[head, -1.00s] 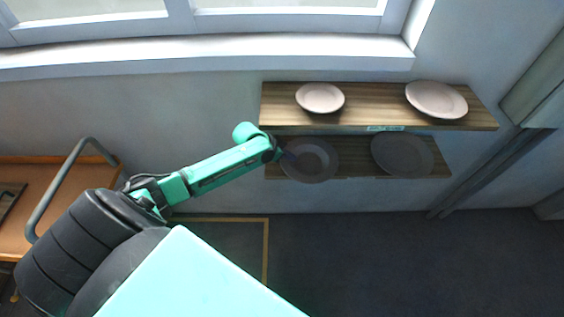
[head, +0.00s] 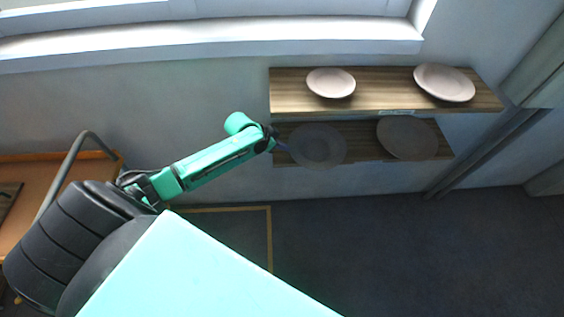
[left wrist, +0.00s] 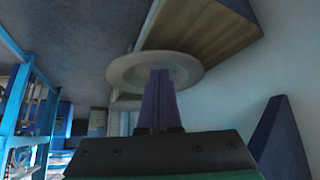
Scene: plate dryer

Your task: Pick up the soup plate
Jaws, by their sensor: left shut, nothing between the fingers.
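Two dark round plates are on the lower shelf in the head view: a lower left plate (head: 319,147) and a lower right plate (head: 407,138). Two pale plates rest on the upper shelf, a smaller one (head: 331,83) and a larger one (head: 444,83). I cannot tell for sure which is the soup plate. My left gripper (head: 286,147) is at the left edge of the lower left plate, shut and empty. In the left wrist view its purple fingers (left wrist: 158,73) overlap a round plate (left wrist: 122,68); whether they touch it is unclear. My right gripper is out of view.
The wooden upper shelf (head: 385,94) hangs close above the lower shelf (head: 364,155). A window sill (head: 220,50) runs along the wall. An orange-brown table (head: 35,185) with a grey rail stands at the left. The floor (head: 400,250) below the shelves is clear.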

